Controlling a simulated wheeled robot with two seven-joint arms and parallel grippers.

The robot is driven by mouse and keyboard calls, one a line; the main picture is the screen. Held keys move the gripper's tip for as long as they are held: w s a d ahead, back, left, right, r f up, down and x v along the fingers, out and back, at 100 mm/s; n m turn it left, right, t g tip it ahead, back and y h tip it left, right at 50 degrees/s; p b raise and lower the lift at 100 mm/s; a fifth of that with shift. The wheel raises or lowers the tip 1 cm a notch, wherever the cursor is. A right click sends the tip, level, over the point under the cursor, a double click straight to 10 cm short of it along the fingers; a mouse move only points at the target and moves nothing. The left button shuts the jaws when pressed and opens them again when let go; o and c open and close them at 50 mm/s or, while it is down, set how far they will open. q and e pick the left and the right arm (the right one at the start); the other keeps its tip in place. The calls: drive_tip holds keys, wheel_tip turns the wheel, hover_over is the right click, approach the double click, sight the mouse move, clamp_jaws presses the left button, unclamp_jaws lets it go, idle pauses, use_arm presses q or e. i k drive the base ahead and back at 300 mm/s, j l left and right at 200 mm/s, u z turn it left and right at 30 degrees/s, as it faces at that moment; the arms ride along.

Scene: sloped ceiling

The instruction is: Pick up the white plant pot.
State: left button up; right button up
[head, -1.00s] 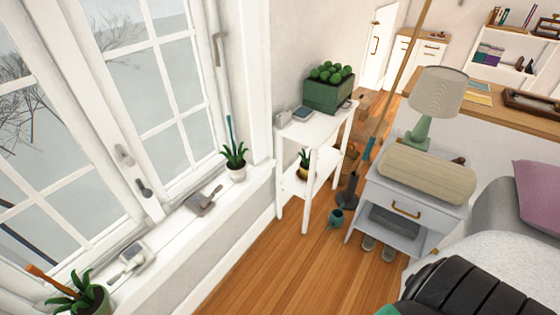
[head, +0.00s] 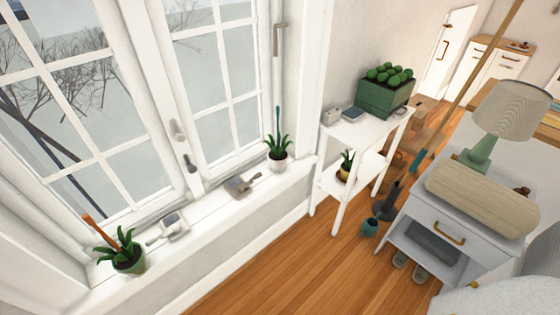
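The white plant pot (head: 278,164) stands upright at the far end of the white windowsill, close to the window corner. It holds a green spiky plant (head: 278,147) and a thin teal stick. Neither of my grippers shows in the head view, so I cannot see their state or where they are relative to the pot.
On the windowsill (head: 205,213) lie a grey object (head: 238,186), a small white device (head: 172,224) and a green potted plant (head: 126,259). A white shelf (head: 366,137) and a grey nightstand (head: 440,232) stand to the right.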

sight(278, 158)
drive_tip(key=i+l+u, duration=0.15)
drive_tip(key=u, duration=0.25)
drive_tip(key=i+l+u, duration=0.1)
drive_tip(key=l+u, duration=0.25)
drive_tip(key=i+l+u, duration=0.1)
drive_tip(key=u, duration=0.3)
drive_tip(key=l, duration=0.1)
